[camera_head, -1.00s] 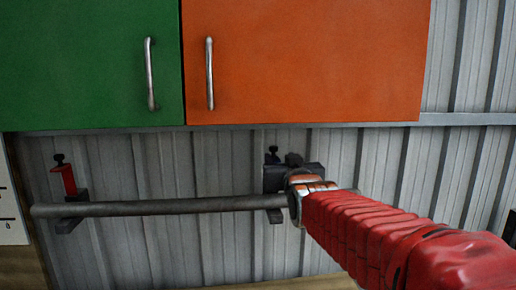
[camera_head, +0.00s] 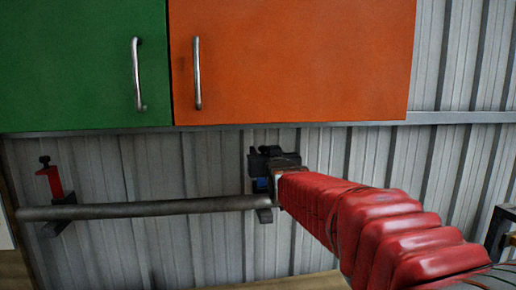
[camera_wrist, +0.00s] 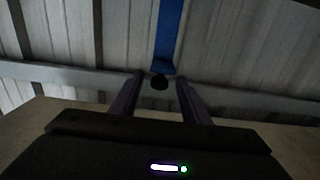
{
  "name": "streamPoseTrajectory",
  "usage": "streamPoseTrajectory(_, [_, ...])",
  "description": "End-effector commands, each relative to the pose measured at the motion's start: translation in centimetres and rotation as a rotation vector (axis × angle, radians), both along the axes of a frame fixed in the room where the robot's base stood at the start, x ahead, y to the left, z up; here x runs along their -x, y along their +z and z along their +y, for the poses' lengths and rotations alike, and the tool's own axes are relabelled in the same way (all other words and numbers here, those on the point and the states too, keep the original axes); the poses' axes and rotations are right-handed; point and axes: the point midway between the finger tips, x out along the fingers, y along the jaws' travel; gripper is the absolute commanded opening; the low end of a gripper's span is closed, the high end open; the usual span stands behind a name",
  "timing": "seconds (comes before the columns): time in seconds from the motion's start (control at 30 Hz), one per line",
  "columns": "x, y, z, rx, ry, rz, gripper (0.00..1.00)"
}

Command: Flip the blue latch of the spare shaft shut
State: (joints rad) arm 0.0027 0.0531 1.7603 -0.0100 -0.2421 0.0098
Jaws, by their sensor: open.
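The spare shaft (camera_head: 150,208) is a grey bar lying level across two dark brackets on the wall. The blue latch (camera_head: 262,184) shows only as a small blue patch at the right bracket, mostly hidden by my gripper and arm. In the head view my gripper (camera_head: 270,160) is a dark shape at the right bracket.
A red latch (camera_head: 50,182) with a dark knob stands up at the left bracket. Green (camera_head: 80,65) and orange (camera_head: 290,65) cupboards with bar handles hang above, over a metal rail. The corrugated wall (camera_head: 430,170) is close behind. A dark object stands at the right edge.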

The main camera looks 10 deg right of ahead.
Motion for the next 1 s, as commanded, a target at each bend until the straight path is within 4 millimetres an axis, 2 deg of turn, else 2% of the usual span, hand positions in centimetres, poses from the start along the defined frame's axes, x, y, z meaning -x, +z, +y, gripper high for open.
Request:
streamPoseTrajectory(0.5, [-5.3, 0.0, 0.0, 0.0, -0.001, 0.0, 0.42])
streamPoseTrajectory(0.93, [-6.1, 0.0, 0.1, 0.0, 0.001, 0.0, 0.42])
streamPoseTrajectory(1.0, [-6.1, 0.0, 0.1, 0.0, 0.001, 0.0, 0.39])
